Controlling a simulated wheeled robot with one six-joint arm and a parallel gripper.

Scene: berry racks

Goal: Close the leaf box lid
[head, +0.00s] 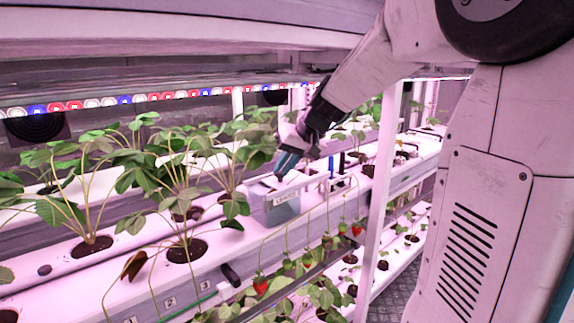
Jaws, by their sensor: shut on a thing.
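The leaf box (281,211) is a small pale blue-grey box with a white label on its front. It stands on the white rack shelf near the middle of the head view. My gripper (281,173) points down at the top of the box, its teal fingertips at the lid (294,181). The gripper is shut, and the lid is the thing at its fingertips. The contact is small in view, and the lid's exact angle cannot be told.
Leafy strawberry plants (180,190) grow left of the box, close to my gripper. Red berries (260,285) hang along the shelf's front edge. A white rack post (378,200) stands to the right. Coloured lights (110,100) line the back.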

